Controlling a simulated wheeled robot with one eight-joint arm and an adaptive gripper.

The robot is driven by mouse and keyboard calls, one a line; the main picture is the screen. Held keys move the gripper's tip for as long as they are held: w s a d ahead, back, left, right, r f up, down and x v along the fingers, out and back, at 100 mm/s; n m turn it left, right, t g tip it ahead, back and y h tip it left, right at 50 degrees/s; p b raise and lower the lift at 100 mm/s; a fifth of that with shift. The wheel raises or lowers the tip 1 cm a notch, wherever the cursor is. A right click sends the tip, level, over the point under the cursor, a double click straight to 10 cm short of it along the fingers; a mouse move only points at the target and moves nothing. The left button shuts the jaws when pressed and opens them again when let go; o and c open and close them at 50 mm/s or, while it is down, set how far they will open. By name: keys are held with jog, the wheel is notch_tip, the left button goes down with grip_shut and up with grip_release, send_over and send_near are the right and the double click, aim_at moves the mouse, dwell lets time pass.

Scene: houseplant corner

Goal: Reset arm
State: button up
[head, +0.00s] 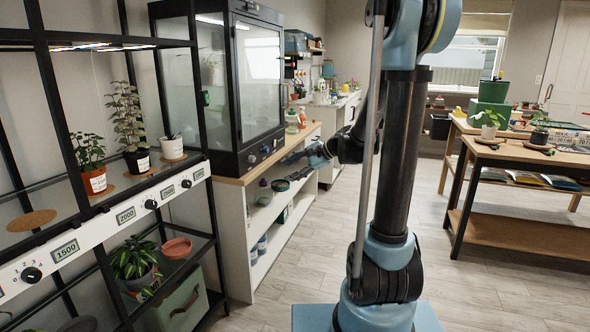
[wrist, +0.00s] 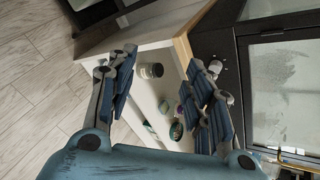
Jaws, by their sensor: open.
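My gripper (wrist: 160,95) is open and empty in the wrist view. Its two blue-padded fingers stand apart, with a white shelf unit seen beyond and between them. In the head view my gripper (head: 312,155) is small and partly hidden behind my arm, near the right side of the black-framed glass cabinet. My arm rises through the middle of the head view with its far part bent away toward the cabinet.
The glass cabinet (head: 249,100) stands on a wood-topped white shelf unit (head: 237,235) holding jars. A black plant rack (head: 52,110) with potted plants is at left. A wooden table (head: 520,220) stands at right. The floor (head: 480,295) between is clear.

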jog(key=s+d+f+n+h, duration=0.3)
jog(key=s+d, duration=0.3)
jog(key=s, duration=0.4)
jog(key=s+d+f+n+g+h, duration=0.1)
jog(key=s+d+f+n+h, duration=0.2)
jog(key=s+d, duration=0.4)
jog(key=s+d+f+n+g+h, duration=0.1)
jog(key=s+d+f+n+h, duration=0.3)
jog(key=s, duration=1)
jog(key=d+n, duration=0.1)
jog(key=d, duration=0.2)
jog(key=shift+s+n+h, duration=0.3)
jog(key=shift+s, duration=0.05)
jog(key=shift+w+f, duration=0.25)
jog(key=shift+w, duration=0.2)
